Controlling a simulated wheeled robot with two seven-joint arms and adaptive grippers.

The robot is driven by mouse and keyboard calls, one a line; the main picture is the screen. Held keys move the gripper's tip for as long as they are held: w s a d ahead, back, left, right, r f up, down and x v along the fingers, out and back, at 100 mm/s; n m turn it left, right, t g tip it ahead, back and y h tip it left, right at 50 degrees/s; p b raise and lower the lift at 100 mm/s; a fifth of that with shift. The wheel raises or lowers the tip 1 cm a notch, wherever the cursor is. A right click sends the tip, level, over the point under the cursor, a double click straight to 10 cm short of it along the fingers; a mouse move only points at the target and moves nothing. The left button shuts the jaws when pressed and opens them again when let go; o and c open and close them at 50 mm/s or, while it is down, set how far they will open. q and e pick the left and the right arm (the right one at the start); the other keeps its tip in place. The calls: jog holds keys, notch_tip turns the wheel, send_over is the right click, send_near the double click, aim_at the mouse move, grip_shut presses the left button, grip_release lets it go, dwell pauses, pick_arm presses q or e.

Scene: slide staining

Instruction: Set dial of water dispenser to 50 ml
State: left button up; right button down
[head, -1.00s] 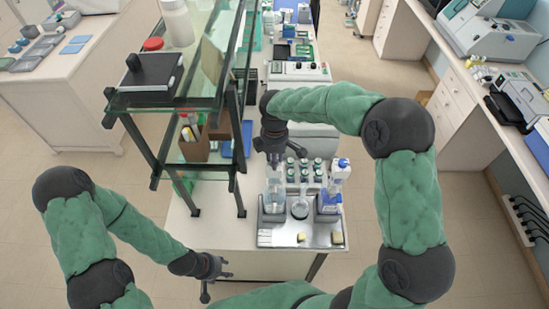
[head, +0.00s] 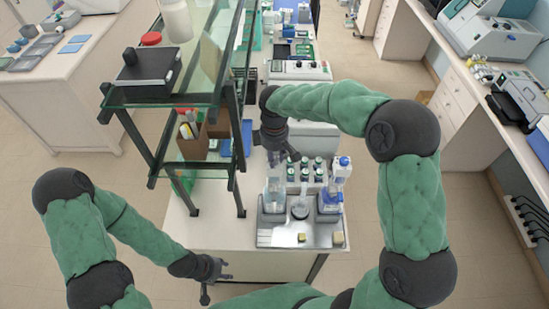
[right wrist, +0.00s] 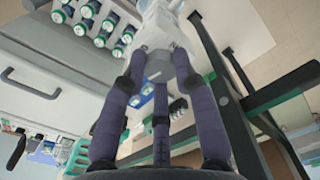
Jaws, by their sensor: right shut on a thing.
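Two bottle-top dispensers stand on a metal tray (head: 290,240) at the near end of the bench. The left dispenser (head: 273,195) has a clear body; its top is partly hidden under my right gripper (head: 283,160). The right dispenser (head: 330,195) has a blue cap and blue label. I cannot read any dial or scale. In the right wrist view, my right gripper's fingers (right wrist: 160,55) are shut on a whitish dispenser top (right wrist: 160,25). My left gripper (head: 216,283) is open and empty, in front of the bench at the lower left.
A small glass vessel (head: 300,208) stands between the dispensers, with several green-labelled bottles (head: 304,170) behind. A glass-shelved rack (head: 185,95) with dark posts rises close on the left. A white instrument (head: 300,70) stands further back. The floor right of the bench is clear.

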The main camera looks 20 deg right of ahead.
jog(key=m+b, duration=0.1)
jog(key=m, duration=0.2)
jog(key=shift+f+m+b, duration=0.1)
jog(key=shift+m+b, duration=0.25)
jog(key=shift+m, duration=0.05)
jog(key=m+b, duration=0.1)
jog(key=m, duration=0.2)
jog(key=shift+m, duration=0.3)
jog(key=m+b, duration=0.1)
jog(key=m, duration=0.2)
jog(key=shift+m+b, duration=0.3)
jog(key=shift+m, duration=0.8)
jog(key=shift+m+b, duration=0.5)
jog(key=shift+m, duration=0.5)
jog(key=c, duration=1)
grip_release()
jog(key=shift+o, duration=0.2)
notch_tip(320, 180, up, 12)
